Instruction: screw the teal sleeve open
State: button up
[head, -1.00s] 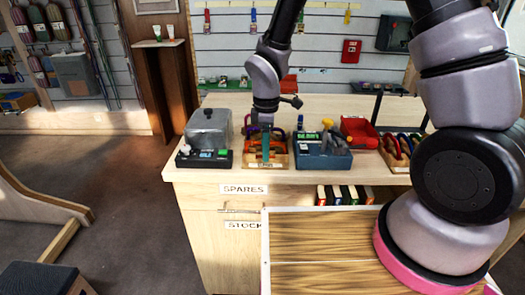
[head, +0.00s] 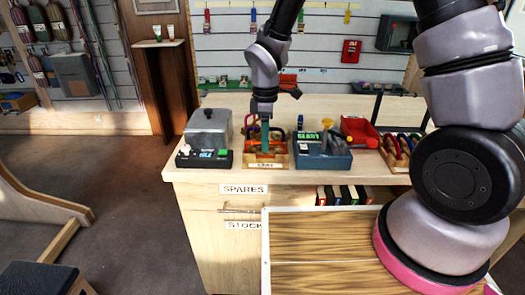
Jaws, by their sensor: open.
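My gripper (head: 265,140) points down over a small wooden rack (head: 264,164) on the counter, and its jaws are open. The rack has a white label on its front and holds carabiners (head: 276,134) with orange and purple parts. An upright teal strip shows directly under my wrist, at the rack. I cannot tell whether it is a finger of my gripper or the teal sleeve. The sleeve is not clearly made out, and its contact with the fingers is too small to see.
Left of the rack stands a black-based device (head: 205,160) with a grey cover (head: 208,128). Close on the right is a blue-grey box (head: 322,158) with a yellow-topped part. A red bin (head: 359,130) and another wooden rack (head: 397,158) stand farther right. The counter's front strip is clear.

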jog(key=shift+r, duration=0.35)
jog(key=shift+s, duration=0.75)
jog(key=shift+f, duration=0.15)
jog(key=shift+f, duration=1.3)
jog(key=shift+w, duration=0.75)
jog(key=shift+r, duration=0.1)
